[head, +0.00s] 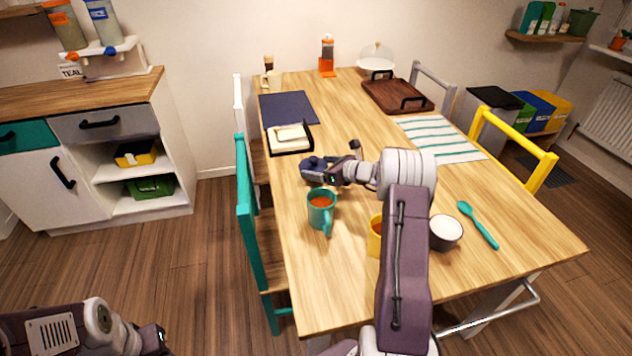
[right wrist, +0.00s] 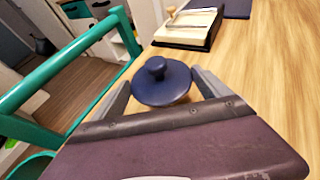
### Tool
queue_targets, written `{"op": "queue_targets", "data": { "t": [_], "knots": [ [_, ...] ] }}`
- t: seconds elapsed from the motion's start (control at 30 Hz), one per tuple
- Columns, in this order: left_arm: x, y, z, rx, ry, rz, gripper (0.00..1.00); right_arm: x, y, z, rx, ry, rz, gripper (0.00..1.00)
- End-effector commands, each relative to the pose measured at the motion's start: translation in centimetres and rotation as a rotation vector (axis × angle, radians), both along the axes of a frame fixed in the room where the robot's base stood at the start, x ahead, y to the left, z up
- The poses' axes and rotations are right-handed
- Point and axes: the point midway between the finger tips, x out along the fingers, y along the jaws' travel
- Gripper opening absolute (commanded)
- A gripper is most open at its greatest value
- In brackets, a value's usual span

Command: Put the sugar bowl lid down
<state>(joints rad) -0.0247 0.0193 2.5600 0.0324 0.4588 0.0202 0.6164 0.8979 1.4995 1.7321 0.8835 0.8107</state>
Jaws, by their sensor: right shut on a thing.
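The sugar bowl lid (right wrist: 160,84) is a round navy disc with a knob, seen knob up in the right wrist view. It also shows in the head view as a dark blue shape (head: 312,168) near the table's left edge. My right gripper (head: 330,171) is shut on it, one finger at each side. I cannot tell whether the lid touches the table. A dark bowl with a white inside (head: 446,232) stands open on the table, right of my right forearm. My left gripper (head: 158,340) is at the bottom left, away from the table; its fingers are unclear.
A teal mug (head: 320,208) stands just in front of the lid. A yellow mug (head: 375,236) is partly hidden by my arm. A teal spoon (head: 478,225) lies at right. A teal chair (head: 246,200) borders the left edge.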

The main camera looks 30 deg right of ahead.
Motion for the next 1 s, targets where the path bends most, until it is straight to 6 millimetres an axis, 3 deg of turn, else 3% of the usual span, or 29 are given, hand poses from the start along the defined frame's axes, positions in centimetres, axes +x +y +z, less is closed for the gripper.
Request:
{"op": "queue_targets", "data": {
  "t": [0.27,0.47,0.8,0.83,0.87,1.0],
  "knots": [
    [0.0,0.0,-0.3,0.000,0.000,0.000,0.36,0.6,0.8,-1.1,0.001,0.001,-0.002,0.46],
    [0.0,0.0,-1.2,0.000,0.000,0.000,0.36,0.5,0.7,-4.5,0.002,0.002,-0.002,0.46],
    [0.0,0.0,-1.5,0.000,0.000,0.000,0.36,0.5,0.7,-4.9,0.000,-0.001,-0.002,0.46],
    [0.0,0.0,-1.5,0.000,0.000,0.000,0.36,0.5,0.7,-4.9,0.000,-0.001,-0.002,0.89],
    [0.0,0.0,-1.4,0.000,0.000,0.000,0.36,0.5,0.7,-4.8,0.000,-0.001,-0.002,0.96],
    [0.0,0.0,-1.4,0.000,0.000,0.000,0.36,0.5,0.7,-4.8,0.000,0.000,-0.001,0.96]
  ]
}}
